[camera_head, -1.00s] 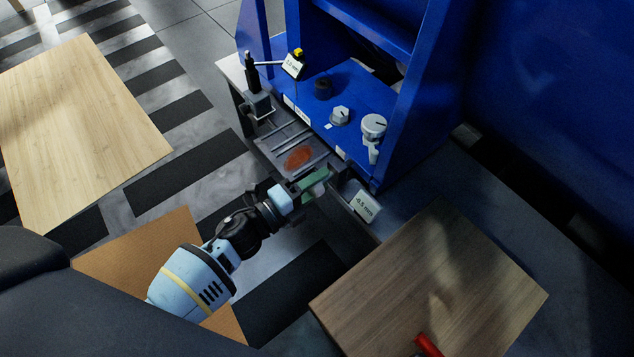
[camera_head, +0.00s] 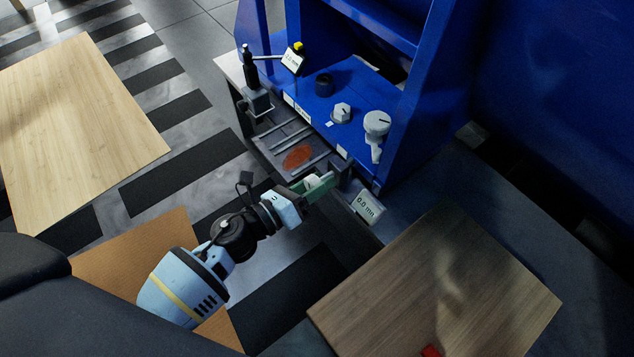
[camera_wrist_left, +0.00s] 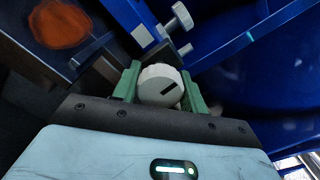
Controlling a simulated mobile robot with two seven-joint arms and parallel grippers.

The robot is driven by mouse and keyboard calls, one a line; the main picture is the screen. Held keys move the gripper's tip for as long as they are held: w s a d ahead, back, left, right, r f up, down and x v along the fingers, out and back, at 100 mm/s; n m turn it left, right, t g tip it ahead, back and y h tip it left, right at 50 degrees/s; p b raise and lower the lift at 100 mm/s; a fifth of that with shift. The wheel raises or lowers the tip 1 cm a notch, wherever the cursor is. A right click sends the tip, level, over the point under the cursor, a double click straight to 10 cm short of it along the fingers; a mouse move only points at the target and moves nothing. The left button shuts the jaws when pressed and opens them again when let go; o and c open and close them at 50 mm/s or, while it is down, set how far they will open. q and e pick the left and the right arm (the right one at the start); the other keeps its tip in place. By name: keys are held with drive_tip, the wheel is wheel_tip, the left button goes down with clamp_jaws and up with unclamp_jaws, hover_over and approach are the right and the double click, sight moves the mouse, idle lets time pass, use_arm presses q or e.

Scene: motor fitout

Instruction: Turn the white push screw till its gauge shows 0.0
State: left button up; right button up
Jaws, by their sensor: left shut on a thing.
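The white push screw (camera_head: 312,182) is a round, ribbed knob low at the front of the blue machine. It shows large in the left wrist view (camera_wrist_left: 158,82), with a black slanted mark on its face. My left gripper (camera_head: 317,187) is shut on it, with one green finger on each side, as the left wrist view (camera_wrist_left: 160,92) also shows. The gauge (camera_head: 367,207) is a pale tilted display just right of the gripper and reads 0.0 mm. The shaft behind the knob is hidden. My right gripper is not in view.
The blue machine (camera_head: 350,88) carries a white hex knob (camera_head: 342,112), a grey lever knob (camera_head: 376,124) and a black knob (camera_head: 324,85). A second gauge (camera_head: 293,60) stands at the back left. A reddish-brown patch (camera_head: 298,156) lies beside the gripper. A wooden table (camera_head: 440,270) stands front right.

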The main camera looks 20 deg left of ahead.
use_arm(q)
drive_tip(key=shift+m, duration=0.7)
drive_tip(key=o, duration=1)
drive_tip(key=p+v, duration=0.1)
drive_tip(key=v, duration=0.7)
idle(1.2)
